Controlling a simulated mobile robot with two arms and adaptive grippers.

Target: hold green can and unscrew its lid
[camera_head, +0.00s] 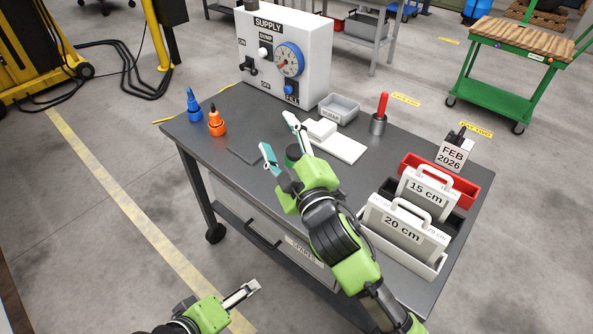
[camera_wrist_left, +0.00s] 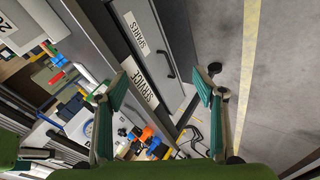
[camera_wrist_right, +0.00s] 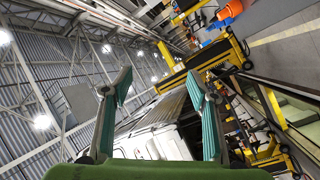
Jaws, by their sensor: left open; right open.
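My left gripper (camera_head: 252,287) is low in front of the bench, away from the can. In the left wrist view it is open and empty (camera_wrist_left: 163,83).
A blue bottle (camera_head: 193,104) and an orange bottle (camera_head: 216,122) stand at the bench's left. Behind are the supply box (camera_head: 300,45) and a grey bin (camera_head: 339,107).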

